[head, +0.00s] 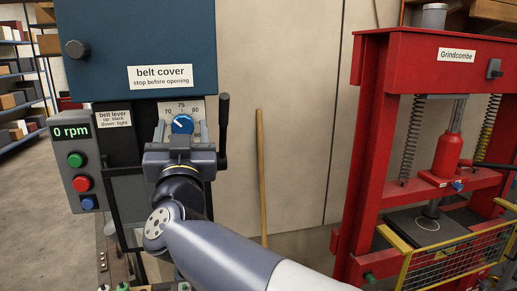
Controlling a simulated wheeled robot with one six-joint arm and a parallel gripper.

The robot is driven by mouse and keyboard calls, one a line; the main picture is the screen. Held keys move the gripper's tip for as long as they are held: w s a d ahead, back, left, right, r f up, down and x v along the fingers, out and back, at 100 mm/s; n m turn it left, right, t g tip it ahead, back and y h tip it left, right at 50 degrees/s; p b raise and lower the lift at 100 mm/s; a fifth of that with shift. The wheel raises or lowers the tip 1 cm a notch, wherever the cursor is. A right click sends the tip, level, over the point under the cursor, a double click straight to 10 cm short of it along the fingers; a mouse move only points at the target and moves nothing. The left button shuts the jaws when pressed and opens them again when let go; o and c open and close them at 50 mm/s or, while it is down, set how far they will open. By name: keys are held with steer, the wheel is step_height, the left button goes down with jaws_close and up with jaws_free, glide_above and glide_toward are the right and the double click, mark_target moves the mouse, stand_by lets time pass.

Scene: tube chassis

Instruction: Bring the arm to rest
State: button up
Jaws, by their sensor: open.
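My arm reaches from the lower right toward the machine on the left. My gripper (182,132) is open and seen from behind, in front of a blue knob (183,123) with a scale marked 70, 75 and 80. The knob shows between the fingers. I cannot tell whether the fingers touch it. The knob's pointer leans to the upper left. The scale's exact reading is unclear.
Close around are the blue belt cover (135,45), a black belt lever (223,130) just right of my gripper, and a control box (75,160) reading 0 rpm. A red Grindcombe press (372,150) stands at right. A wooden pole (262,175) leans between.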

steer(key=n+y, duration=0.1)
steer(key=n, duration=0.2)
steer(key=n+g+y, duration=0.1)
steer(key=n+y, duration=0.1)
steer(key=n, duration=0.1)
steer(key=n+g+y, duration=0.1)
steer(key=n, duration=0.2)
steer(key=shift+d+r+p, duration=0.15)
steer(key=shift+d+p, duration=0.1)
steer(key=shift+p, duration=0.1)
steer(key=n+g+y, duration=0.1)
steer(key=n, duration=0.1)
steer(key=n+g, duration=0.1)
steer(key=n, duration=0.2)
steer(key=n+y, duration=0.1)
steer(key=n, duration=0.2)
steer(key=shift+g+y, duration=0.3)
steer(key=shift+g, duration=0.1)
steer(key=shift+v, duration=1.1)
